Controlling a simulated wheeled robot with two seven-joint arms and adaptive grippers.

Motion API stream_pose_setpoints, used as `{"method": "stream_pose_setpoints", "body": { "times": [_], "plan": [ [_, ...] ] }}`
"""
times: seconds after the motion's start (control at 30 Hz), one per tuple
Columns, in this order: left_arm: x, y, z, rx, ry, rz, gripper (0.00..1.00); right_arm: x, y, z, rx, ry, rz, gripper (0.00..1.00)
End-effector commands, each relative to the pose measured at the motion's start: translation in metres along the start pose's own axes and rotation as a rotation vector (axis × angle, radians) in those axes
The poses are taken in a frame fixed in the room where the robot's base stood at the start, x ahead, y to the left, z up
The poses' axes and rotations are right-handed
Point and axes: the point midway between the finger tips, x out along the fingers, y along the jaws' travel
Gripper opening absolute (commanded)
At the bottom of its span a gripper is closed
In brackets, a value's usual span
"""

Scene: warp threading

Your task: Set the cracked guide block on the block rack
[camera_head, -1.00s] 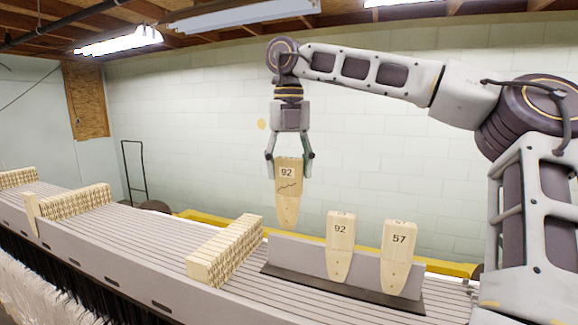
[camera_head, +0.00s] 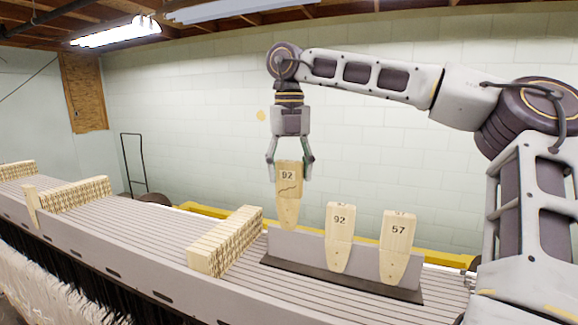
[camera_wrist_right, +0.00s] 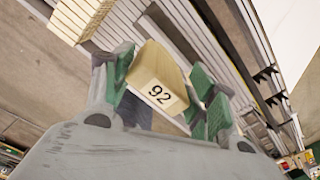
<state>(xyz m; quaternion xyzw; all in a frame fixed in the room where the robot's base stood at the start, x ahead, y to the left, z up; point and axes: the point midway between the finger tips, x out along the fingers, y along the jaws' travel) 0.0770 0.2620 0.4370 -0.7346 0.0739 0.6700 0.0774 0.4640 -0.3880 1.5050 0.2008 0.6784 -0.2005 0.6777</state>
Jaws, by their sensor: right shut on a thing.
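The cracked guide block (camera_head: 288,199) is pale wood, labelled 92, with a dark crack line below the label. My right gripper (camera_head: 289,172) is shut on its top end, and the block hangs upright, tapered end down. In the head view its lower tip overlaps the left end of the block rack (camera_head: 310,247); whether they touch I cannot tell. In the right wrist view the block (camera_wrist_right: 158,72) sits between the green finger pads. The rack is a grey upright plate on a dark base. My left gripper is not in view.
Two wooden blocks, labelled 92 (camera_head: 339,238) and 57 (camera_head: 397,247), stand against the rack to the right. A row of packed blocks (camera_head: 226,241) lies left of the rack on the grooved grey bed (camera_head: 150,235). More packed rows lie farther left.

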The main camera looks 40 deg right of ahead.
Motion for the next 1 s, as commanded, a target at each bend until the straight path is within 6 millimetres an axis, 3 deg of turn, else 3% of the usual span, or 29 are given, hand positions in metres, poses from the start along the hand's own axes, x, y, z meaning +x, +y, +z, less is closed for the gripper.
{"method": "stream_pose_setpoints", "body": {
  "times": [1.0],
  "plan": [
    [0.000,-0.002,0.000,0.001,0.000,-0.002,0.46,0.031,-0.002,0.004,-0.001,0.000,0.000,0.40]
  ]
}}
